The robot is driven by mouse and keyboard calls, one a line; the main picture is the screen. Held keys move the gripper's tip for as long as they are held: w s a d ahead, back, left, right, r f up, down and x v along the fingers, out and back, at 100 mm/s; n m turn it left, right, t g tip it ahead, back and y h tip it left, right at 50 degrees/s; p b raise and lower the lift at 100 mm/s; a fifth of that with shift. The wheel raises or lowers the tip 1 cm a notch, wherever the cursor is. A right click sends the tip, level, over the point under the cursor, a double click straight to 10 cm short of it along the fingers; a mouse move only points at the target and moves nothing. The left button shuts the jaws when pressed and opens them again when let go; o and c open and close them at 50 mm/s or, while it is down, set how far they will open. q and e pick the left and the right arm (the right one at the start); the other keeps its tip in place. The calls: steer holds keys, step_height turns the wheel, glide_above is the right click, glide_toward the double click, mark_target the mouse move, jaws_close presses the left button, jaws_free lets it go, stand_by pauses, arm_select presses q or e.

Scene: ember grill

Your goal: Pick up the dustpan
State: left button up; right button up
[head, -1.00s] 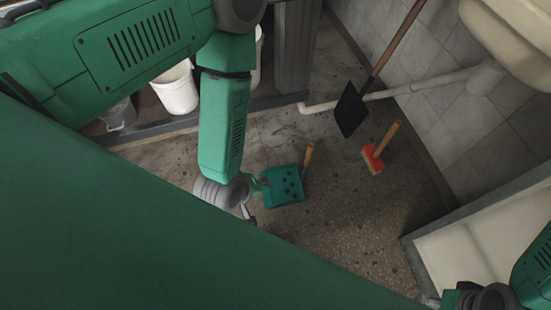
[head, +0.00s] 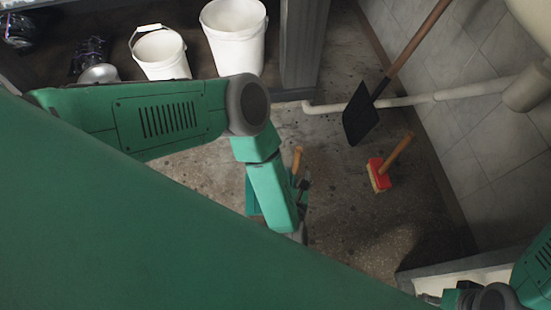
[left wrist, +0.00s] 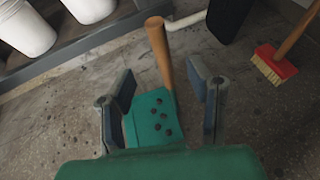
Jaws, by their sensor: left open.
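The dustpan is a teal pan with a wooden handle and several dark lumps on it. It lies on the floor, with its pan (left wrist: 150,128) and handle (left wrist: 158,55) clear in the left wrist view. In the head view my left arm hides most of it; the handle (head: 297,159) shows beside the forearm. My left gripper (left wrist: 163,98) is open, with one finger on each side of the dustpan; I cannot tell whether it touches. Its fingers are mostly hidden in the head view. My right arm shows at the lower right of the head view; its jaws cannot be made out.
A red brush (head: 378,173) with a wooden handle stands on the floor to the right. A black shovel (head: 360,113) leans near the tiled wall and a pipe (head: 410,99). White buckets (head: 235,38) stand on a low shelf at the back. Floor is free between dustpan and brush.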

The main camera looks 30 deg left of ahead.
mark_target(298, 159)
arm_select(q)
steer(key=b+x, duration=0.1)
steer(key=x, duration=0.3)
steer(key=shift+w+f, duration=0.15)
steer(key=shift+w+a+f+b, duration=0.25)
steer(key=shift+w+a+b, duration=0.1)
steer(key=shift+w+a, duration=0.1)
steer(key=b+x, duration=0.2)
steer(key=x, duration=0.1)
steer(key=shift+w+d+f, duration=0.1)
steer(key=shift+w+f, duration=0.1)
steer(key=shift+f, duration=0.15)
steer(key=shift+w+b, duration=0.3)
steer(key=shift+w, duration=0.2)
steer(key=shift+a, duration=0.2)
jaws_close()
arm_select(e)
step_height(298, 159, down, 5)
steer(key=shift+a+r, duration=0.1)
steer(key=shift+a, duration=0.05)
